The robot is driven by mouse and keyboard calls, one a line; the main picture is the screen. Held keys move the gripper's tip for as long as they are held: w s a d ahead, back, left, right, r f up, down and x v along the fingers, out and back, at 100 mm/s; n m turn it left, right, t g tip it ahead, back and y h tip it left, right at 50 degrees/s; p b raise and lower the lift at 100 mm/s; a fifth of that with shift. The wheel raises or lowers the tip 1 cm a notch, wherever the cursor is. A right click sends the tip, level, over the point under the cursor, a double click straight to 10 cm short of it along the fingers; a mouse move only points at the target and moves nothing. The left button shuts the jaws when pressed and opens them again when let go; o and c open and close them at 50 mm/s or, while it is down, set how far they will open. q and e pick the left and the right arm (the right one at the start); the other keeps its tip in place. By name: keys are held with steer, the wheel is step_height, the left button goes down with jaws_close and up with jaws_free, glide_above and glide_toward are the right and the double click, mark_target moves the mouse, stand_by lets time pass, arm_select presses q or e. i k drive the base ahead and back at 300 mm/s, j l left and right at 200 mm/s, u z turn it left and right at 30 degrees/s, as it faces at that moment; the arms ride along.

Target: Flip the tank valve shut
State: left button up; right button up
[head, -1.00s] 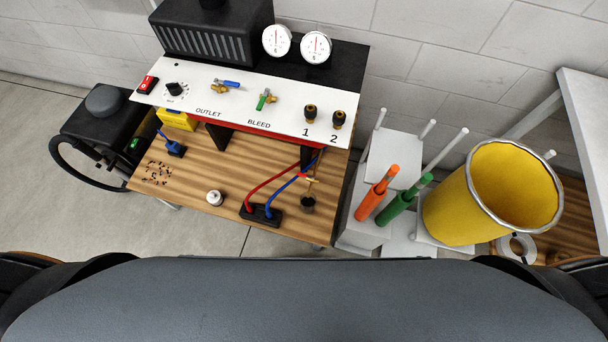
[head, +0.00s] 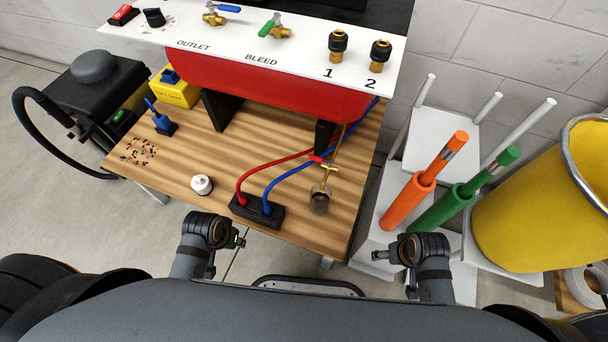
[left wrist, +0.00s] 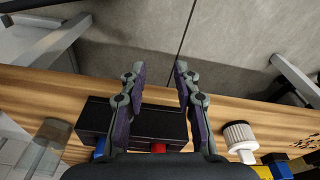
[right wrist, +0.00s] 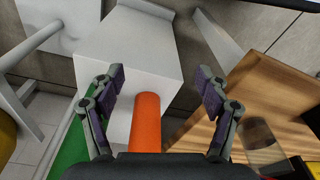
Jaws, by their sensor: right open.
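A brass valve with a red handle (head: 318,159) hangs below the red tank (head: 265,100), above the front right of the wooden table. On the white panel above are a blue-handled valve (head: 222,13) by OUTLET and a green-handled valve (head: 275,27) by BLEED. My left gripper (left wrist: 160,70) is open and empty over the table's front edge, near the black block. My right gripper (right wrist: 159,75) is open and empty, above the white stand with the orange tube. Neither touches a valve.
A black block (head: 256,212) with red and blue cables and a white-capped item (head: 201,184) lie on the wooden table (head: 180,165). Orange (head: 405,203) and green (head: 445,208) tubes and a yellow bin (head: 525,215) stand at the right. Floor shows in front of the table.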

mark_target(315, 158)
steer(key=k+l+z, duration=0.1)
steer(key=l, duration=0.3)
steer(key=k+l+z, duration=0.15)
steer(key=l, duration=0.3)
steer(key=k+l+z, duration=0.1)
steer(key=l, duration=0.3)
